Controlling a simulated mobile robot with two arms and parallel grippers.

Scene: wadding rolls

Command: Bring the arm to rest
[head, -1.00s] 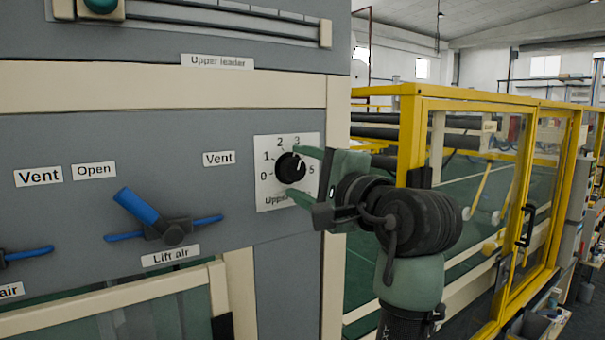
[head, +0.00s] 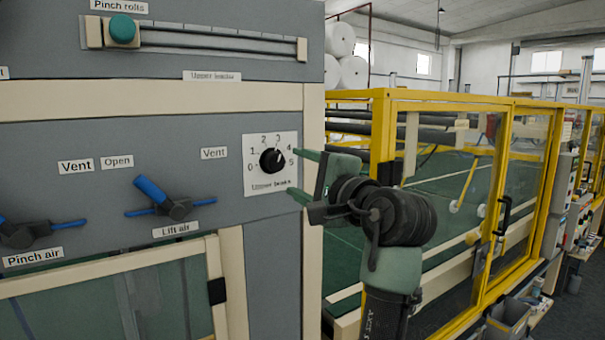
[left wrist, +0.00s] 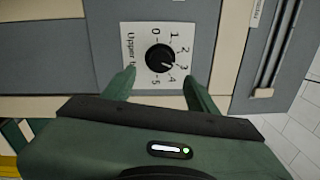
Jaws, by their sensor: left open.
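My left gripper (head: 294,172) is open and empty in the head view. Its two green fingers point at the grey panel, just right of the black rotary knob (head: 271,160) on its white dial plate (head: 256,182). In the left wrist view the open fingers (left wrist: 159,76) sit below the knob (left wrist: 160,58), one to each side, with a gap to it. The knob's white mark points between 3 and 4. My right gripper is in neither view.
The panel carries blue lift air (head: 150,190) and pinch air (head: 38,235) levers and a green slider knob (head: 122,30). A yellow-framed enclosure (head: 440,96) stands close behind my arm at the right. White rolls (head: 340,40) are at the back.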

